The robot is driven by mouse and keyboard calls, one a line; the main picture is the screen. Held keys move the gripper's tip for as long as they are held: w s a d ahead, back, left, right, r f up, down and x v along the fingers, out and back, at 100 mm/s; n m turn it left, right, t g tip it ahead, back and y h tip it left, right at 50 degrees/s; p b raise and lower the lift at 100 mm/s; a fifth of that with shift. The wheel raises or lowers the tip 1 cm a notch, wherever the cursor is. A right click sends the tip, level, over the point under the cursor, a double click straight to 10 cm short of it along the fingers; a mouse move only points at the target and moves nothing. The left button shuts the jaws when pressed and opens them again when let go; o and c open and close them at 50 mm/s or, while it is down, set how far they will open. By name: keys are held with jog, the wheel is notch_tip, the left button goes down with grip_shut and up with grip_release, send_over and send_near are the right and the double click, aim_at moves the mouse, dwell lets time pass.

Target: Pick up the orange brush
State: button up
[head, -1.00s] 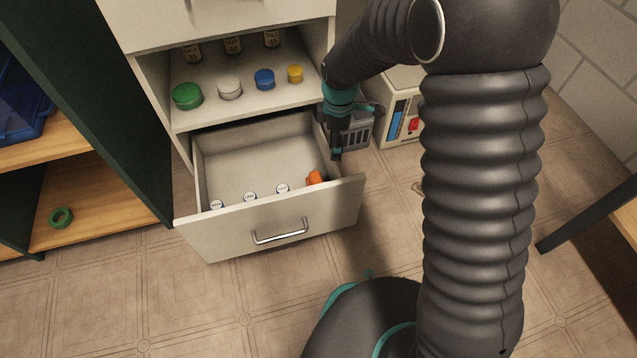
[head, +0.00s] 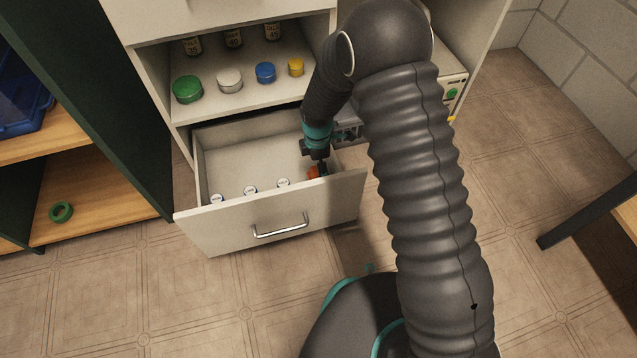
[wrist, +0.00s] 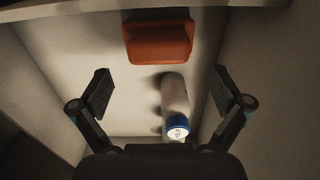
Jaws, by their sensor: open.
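The orange brush (head: 313,173) lies in the right end of the open drawer (head: 240,215), partly hidden by my gripper and the drawer front. In the wrist view the brush (wrist: 160,40) shows as an orange block at the top middle, beyond my fingertips. My gripper (head: 318,168) reaches down into the drawer at its right side. In the wrist view my gripper (wrist: 165,92) has its fingers spread wide with nothing held.
Several white round caps, one of them here (head: 250,190), line the inside of the drawer front. Above is a shelf (head: 215,110) with coloured lidded jars (head: 188,89). A green ring (head: 61,212) lies on the wooden shelf at left.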

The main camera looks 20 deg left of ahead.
jog(key=shift+w+f+b, duration=0.15)
jog(key=shift+f+b, duration=0.3)
jog(key=shift+f, duration=2.2)
jog(key=c, duration=1.1)
